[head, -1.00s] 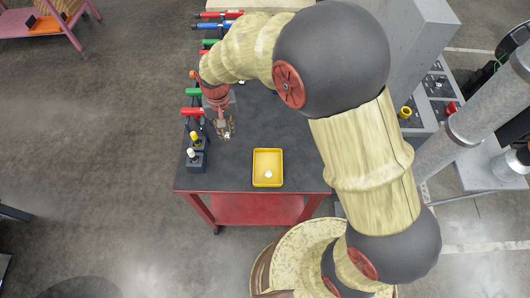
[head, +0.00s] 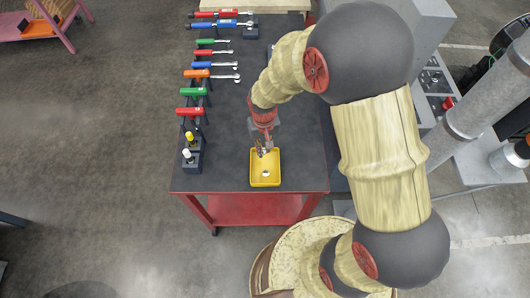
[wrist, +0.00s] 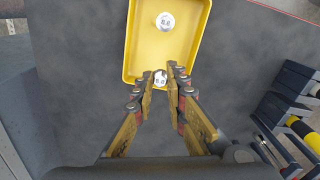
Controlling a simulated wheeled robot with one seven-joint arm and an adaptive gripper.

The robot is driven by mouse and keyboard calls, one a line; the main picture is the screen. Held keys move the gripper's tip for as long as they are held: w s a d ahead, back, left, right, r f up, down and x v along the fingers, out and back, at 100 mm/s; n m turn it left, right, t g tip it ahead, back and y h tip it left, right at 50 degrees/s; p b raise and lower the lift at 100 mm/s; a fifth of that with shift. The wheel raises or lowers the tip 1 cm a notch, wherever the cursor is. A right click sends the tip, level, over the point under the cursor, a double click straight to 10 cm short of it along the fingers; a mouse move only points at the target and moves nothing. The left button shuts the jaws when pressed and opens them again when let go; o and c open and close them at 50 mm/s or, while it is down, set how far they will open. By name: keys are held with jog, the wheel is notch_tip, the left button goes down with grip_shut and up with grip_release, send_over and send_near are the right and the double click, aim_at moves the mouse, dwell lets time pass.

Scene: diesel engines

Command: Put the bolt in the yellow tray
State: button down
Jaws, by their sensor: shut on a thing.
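The yellow tray (head: 271,181) lies near the front edge of the dark table top. It also shows in the wrist view (wrist: 143,40). My gripper (head: 264,151) is over the far end of the tray in the head view. In the wrist view my gripper (wrist: 160,77) is shut on a small pale bolt (wrist: 160,81), held between its fingertips at the tray's near rim. I cannot tell its exact height above the tray. A similar round whitish piece (wrist: 165,22) lies inside the tray and also shows in the head view (head: 265,173).
Black holders with yellow and white pieces (head: 190,157) stand at the front left. The table top (head: 225,150) left of the tray is clear.

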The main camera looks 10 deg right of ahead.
jog(key=shift+d+f, duration=0.2)
jog(key=shift+f, duration=1.6)
jog(key=shift+s+f+b, duration=0.1)
jog(key=shift+b, duration=0.2)
jog(key=c, duration=1.8)
grip_release()
jog(key=shift+c, duration=0.2)
notch_tip(320, 180, up, 13)
jog(key=p, duration=0.2)
notch_tip(320, 180, up, 14)
jog(key=t, duration=0.3)
send_over(265, 151)
jog(key=s+d, duration=0.4)
jog(key=d, duration=0.1)
jog(key=s+d+r+t, duration=0.1)
jog(key=s+r, duration=0.2)
jog(key=s, duration=0.1)
jog(key=s+d+r, duration=0.1)
jog(key=s+r, duration=0.2)
jog(key=s, duration=0.1)
jog(key=s+d+r+t, duration=0.1)
jog(key=s+d+r, duration=0.1)
jog(key=s+r, duration=0.2)
jog(key=shift+s+m+t, duration=0.15)
jog(key=shift+m+t, duration=0.15)
